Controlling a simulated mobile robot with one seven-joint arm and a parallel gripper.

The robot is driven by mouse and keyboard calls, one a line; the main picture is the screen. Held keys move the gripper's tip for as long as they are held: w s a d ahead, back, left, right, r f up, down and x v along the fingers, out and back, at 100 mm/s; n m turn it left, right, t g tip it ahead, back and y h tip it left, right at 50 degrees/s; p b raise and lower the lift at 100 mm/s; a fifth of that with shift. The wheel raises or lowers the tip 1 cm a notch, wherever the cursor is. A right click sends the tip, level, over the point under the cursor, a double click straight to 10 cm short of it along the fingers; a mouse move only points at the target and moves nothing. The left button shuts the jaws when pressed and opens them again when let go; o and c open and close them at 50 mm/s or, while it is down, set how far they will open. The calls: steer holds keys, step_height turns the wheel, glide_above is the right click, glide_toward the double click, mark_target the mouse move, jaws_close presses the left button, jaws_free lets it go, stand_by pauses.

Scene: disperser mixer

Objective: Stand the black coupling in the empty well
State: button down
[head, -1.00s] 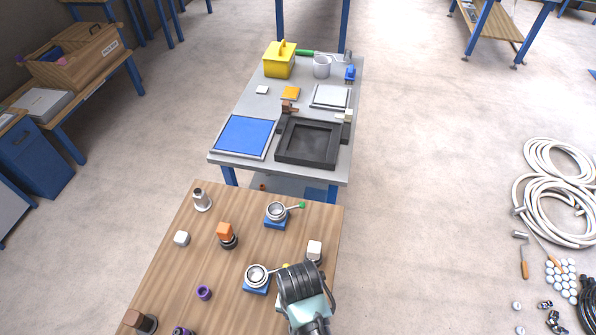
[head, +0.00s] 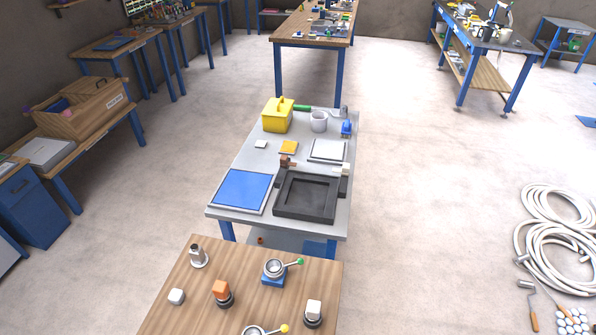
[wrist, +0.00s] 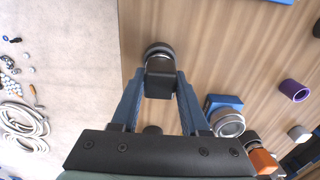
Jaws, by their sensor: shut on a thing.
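In the wrist view my gripper (wrist: 161,82) has blue fingers shut on a dark, blocky piece, which looks like the black coupling (wrist: 160,86). A round dark disc with a paler rim (wrist: 158,50) shows just past the piece, over the wooden bench. I cannot tell whether it is the piece's own end or a separate well below, nor whether they touch. My gripper is not in the head view now. There, an orange block (head: 221,289) and a white block (head: 313,308) each stand on a round black base. I cannot make out a clearly empty well.
The wooden bench (head: 180,320) also holds a blue-based ring clamp with a green-tipped lever (head: 274,269), a yellow-tipped one (head: 256,330), a metal cylinder (head: 198,258) and a white cube (head: 176,297). A purple ring (wrist: 294,91) shows in the wrist view. Beyond stands a grey table (head: 235,222).

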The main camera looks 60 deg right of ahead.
steer(key=shift+f, duration=0.2)
steer(key=shift+c, duration=2)
jaws_free()
steer(key=shift+r, duration=0.15)
